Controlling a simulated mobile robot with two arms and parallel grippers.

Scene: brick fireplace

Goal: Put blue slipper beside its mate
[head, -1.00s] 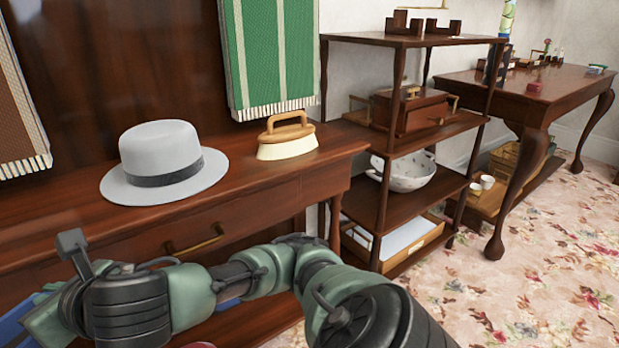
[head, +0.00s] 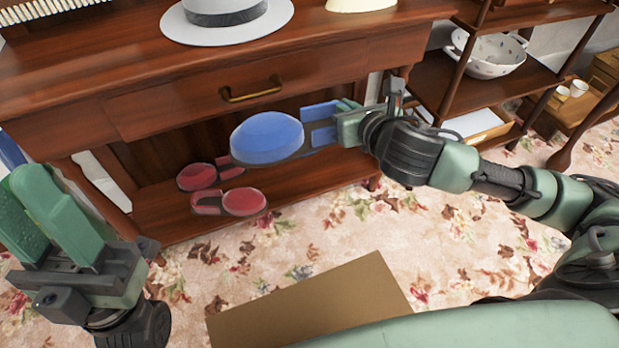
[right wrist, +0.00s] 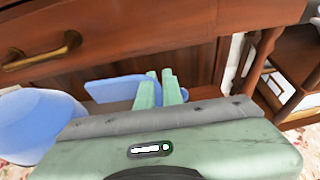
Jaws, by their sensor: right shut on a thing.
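The blue slipper (head: 267,135) is in the air in front of the console table's open lower part, its rounded toe pointing left. My right gripper (head: 345,122) is shut on its flat heel end. The right wrist view shows the slipper's toe (right wrist: 38,122) at left and its flat blue part (right wrist: 112,90) reaching to the fingers (right wrist: 160,88). A second blue slipper is not clearly seen; a blue shape is cut off at the head view's left edge, and I cannot tell what it is. My left gripper (head: 45,190) is at lower left, holding nothing visible; its finger gap is unclear.
Two red slippers (head: 243,201) (head: 197,177) lie on the table's low shelf (head: 165,220). A grey hat (head: 228,22) is on the tabletop. A drawer handle (head: 250,92) sticks out above. A shelf unit with a bowl (head: 485,53) stands right.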

